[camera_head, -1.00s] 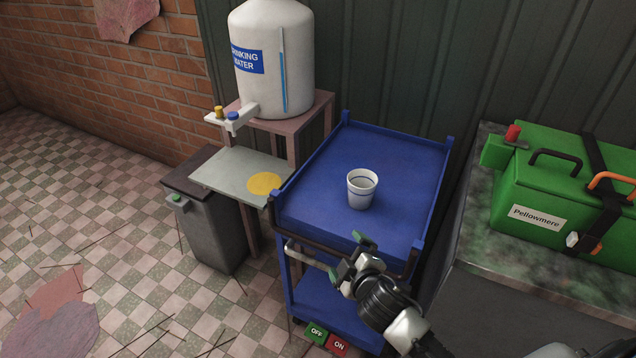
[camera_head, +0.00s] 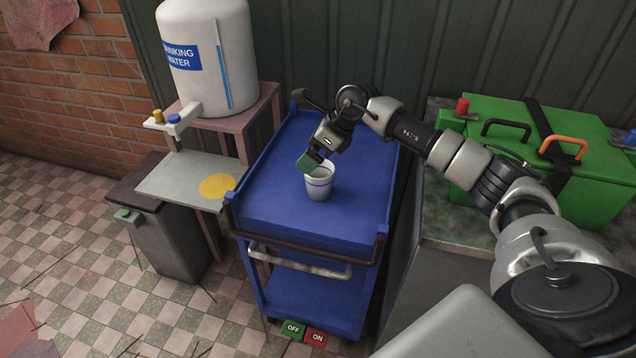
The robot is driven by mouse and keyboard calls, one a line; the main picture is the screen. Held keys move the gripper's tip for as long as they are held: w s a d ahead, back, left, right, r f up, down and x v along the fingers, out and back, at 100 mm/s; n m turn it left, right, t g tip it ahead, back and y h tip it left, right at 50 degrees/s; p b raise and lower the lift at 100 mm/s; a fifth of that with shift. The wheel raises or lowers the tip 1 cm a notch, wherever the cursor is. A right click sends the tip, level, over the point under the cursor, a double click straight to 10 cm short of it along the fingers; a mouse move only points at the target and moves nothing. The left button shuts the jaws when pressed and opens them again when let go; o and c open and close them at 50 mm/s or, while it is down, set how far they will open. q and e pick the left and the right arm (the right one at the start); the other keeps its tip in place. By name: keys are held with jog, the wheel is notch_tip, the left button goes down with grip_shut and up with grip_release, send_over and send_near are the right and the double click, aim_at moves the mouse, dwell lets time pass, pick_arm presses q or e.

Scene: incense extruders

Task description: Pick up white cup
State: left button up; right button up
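The white cup (camera_head: 319,184) stands upright on the top tray of the blue cart (camera_head: 271,195). It has a thin dark band below its rim. My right gripper (camera_head: 311,163) reaches in from the right and over the cart, with its fingers pointing down at the cup's rim. A green-padded fingertip is at the rim's far left side. The other finger is largely hidden, so I cannot tell how far apart the fingers are or whether they touch the cup. The cup rests on the tray. My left gripper is not in view.
A white drinking water tank (camera_head: 210,62) stands on a pinkish stand left of the cart. A grey shelf with a yellow disc (camera_head: 217,187) and a grey bin (camera_head: 165,227) are beside it. A green box (camera_head: 543,135) sits on the counter at right.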

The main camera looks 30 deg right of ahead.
aim_at(319, 169)
jog(key=d, duration=0.1)
jog(key=d+h, duration=0.1)
jog(key=d, duration=0.1)
jog(key=d+r+g+h, duration=0.1)
jog(key=d, duration=0.1)
jog(key=shift+s+d, duration=0.2)
jog(key=shift+s, duration=0.1)
jog(key=shift+d+f, duration=0.2)
jog(key=shift+d, duration=0.05)
jog(key=p+x, duration=0.1)
jog(key=x, duration=0.9)
jog(key=shift+f, duration=0.2)
jog(key=shift+s, duration=0.1)
jog(key=shift+c, duration=0.2)
jog(key=c, duration=0.7)
jog(key=shift+r, duration=0.1)
jog(key=shift+c, duration=0.7)
jog(key=shift+r, duration=0.1)
